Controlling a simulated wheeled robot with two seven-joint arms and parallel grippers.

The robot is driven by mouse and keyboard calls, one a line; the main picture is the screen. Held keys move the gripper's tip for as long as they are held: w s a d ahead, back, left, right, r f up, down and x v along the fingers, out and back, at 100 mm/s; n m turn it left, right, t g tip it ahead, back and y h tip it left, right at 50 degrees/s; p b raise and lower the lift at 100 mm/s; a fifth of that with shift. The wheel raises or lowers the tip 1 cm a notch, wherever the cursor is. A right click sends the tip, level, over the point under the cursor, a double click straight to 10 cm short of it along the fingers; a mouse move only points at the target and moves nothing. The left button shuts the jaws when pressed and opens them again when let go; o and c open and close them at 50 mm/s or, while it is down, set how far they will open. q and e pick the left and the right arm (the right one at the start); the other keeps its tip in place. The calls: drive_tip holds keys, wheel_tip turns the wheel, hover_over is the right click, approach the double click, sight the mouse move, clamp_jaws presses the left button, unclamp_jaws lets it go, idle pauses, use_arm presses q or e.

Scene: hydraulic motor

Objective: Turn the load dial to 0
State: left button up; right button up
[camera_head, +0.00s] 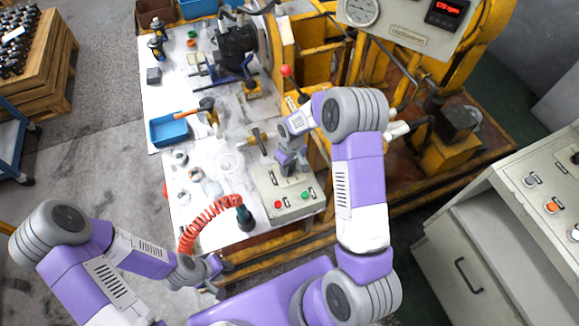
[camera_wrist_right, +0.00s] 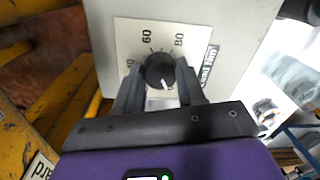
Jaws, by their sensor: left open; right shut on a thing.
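The load dial (camera_wrist_right: 160,70) is a black round knob with a white pointer line, on a pale scale plate (camera_wrist_right: 138,32) marked 60 and 80. The pointer is on the side facing my gripper, away from those numbers. My right gripper (camera_wrist_right: 160,84) is shut on the dial, one finger on each side, hiding the nearer part of the scale. In the head view my right gripper (camera_head: 289,167) is over the back of the grey control box (camera_head: 286,207), and the dial is hidden. My left gripper (camera_head: 214,282) is open and empty, off the table's front left.
The control box has a red button (camera_head: 278,204) and a green button (camera_head: 305,195). A coiled red hose (camera_head: 200,222) stands left of it. A blue tray (camera_head: 168,130) and a hammer lie on the white table. A yellow machine frame (camera_head: 310,68) stands behind.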

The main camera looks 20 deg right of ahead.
sight(290, 168)
drive_tip(key=shift+n, duration=0.3)
drive_tip(key=o, duration=1.1)
drive_tip(key=shift+c, duration=0.2)
wheel_tip(290, 168, up, 8)
drive_tip(key=shift+d+f+p, duration=0.15)
drive_tip(key=shift+p, duration=0.45)
drive_tip(key=shift+f, duration=0.1)
